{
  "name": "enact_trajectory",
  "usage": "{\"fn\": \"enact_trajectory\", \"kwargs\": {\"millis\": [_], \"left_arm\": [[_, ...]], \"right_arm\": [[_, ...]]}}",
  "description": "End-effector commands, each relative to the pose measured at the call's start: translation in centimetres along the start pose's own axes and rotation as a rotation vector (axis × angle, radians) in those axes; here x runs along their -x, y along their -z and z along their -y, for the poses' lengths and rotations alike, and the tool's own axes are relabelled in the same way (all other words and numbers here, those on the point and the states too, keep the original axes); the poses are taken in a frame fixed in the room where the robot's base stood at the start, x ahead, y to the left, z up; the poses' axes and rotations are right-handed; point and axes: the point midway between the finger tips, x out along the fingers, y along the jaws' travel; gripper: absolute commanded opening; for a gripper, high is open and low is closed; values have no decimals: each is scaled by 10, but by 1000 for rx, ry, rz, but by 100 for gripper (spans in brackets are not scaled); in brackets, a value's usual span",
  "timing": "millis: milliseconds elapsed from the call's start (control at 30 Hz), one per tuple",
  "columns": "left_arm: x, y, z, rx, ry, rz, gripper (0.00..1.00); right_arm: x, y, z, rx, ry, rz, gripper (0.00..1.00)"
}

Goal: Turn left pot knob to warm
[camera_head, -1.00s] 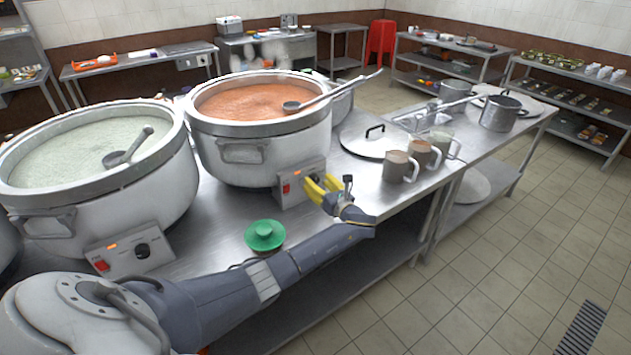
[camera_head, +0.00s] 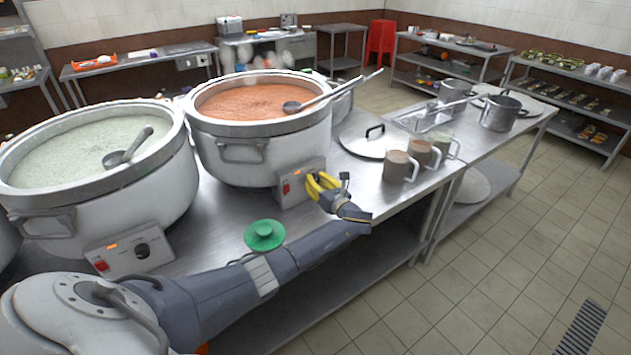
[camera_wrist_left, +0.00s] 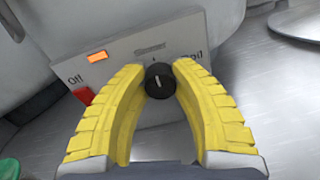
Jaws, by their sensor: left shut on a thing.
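My left gripper (camera_head: 312,184) has yellow fingers and is at the control box (camera_head: 296,186) of the pot with orange congee (camera_head: 258,139). In the left wrist view its fingers (camera_wrist_left: 160,75) are shut on a black knob (camera_wrist_left: 160,83), one on each side. The knob's pale pointer line stands nearly upright. The panel (camera_wrist_left: 130,57) reads "Off" at left and "Boil" at right; the middle label is blurred. The pot with pale green congee (camera_head: 165,185) stands to the left, its own knob (camera_head: 142,251) untouched. My right gripper is not in view.
A green lid-like disc (camera_head: 264,235) lies on the steel table near my forearm. A pot lid (camera_head: 367,142) and several brown-filled cups (camera_head: 398,168) stand right of the gripper. A ladle (camera_head: 330,92) rests across the orange pot. The table's front edge runs under my arm.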

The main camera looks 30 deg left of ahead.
Motion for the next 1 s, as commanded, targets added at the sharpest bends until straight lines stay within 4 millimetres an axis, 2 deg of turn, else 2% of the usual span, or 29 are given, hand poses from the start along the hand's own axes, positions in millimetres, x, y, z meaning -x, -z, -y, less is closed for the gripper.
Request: {"fn": "enact_trajectory", "kwargs": {"millis": [33, 100, 767, 1000], "left_arm": [[0, 0, 0, 0, -1, 1, 6], [0, 0, 0, 0, -1, 1, 0], [-1, 0, -1, 25, -3, 3, 0], [0, 0, -1, 98, -4, 5, 0]], "right_arm": [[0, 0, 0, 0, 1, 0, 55], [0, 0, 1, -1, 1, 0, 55], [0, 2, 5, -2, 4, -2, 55], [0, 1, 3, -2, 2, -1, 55]]}}
